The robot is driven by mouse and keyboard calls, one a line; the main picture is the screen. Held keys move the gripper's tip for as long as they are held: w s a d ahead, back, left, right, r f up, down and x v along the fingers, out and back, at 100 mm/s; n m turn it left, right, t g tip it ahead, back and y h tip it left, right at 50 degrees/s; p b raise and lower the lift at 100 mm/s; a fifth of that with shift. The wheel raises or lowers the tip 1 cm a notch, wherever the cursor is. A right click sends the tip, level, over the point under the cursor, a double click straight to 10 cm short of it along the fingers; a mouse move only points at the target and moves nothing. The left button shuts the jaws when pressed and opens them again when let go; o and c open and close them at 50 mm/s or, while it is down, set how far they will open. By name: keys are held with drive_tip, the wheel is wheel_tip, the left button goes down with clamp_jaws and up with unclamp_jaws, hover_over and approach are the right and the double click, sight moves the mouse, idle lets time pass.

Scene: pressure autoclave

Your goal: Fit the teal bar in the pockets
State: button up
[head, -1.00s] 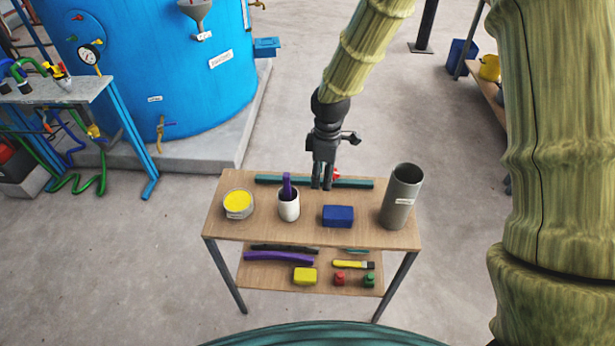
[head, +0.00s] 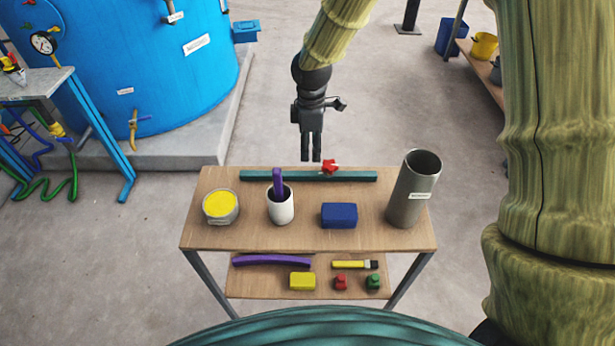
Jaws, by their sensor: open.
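The teal bar (head: 273,175) lies lengthwise along the far edge of the wooden cart's top shelf (head: 300,237). A small red object (head: 330,167) shows at the bar, right of its middle; I cannot tell whether it rests on it or stands behind it. My gripper (head: 311,159) points down just above and behind the bar, a little left of the red object. Its two dark fingers are apart with nothing between them. I cannot make out the pockets in this view.
On the top shelf stand a yellow-filled tub (head: 221,206), a white cup (head: 281,210) with a purple item, a blue block (head: 339,215) and a tall grey cylinder (head: 413,190). Several items lie on the lower shelf. A large blue tank (head: 150,60) stands behind left.

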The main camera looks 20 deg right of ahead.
hover_over(308, 173)
wheel_tip(308, 173, down, 4)
drive_tip(key=shift+d+f, duration=0.1)
drive_tip(key=shift+f+p, duration=0.8)
drive_tip(key=shift+f, duration=2.35)
clamp_jaws()
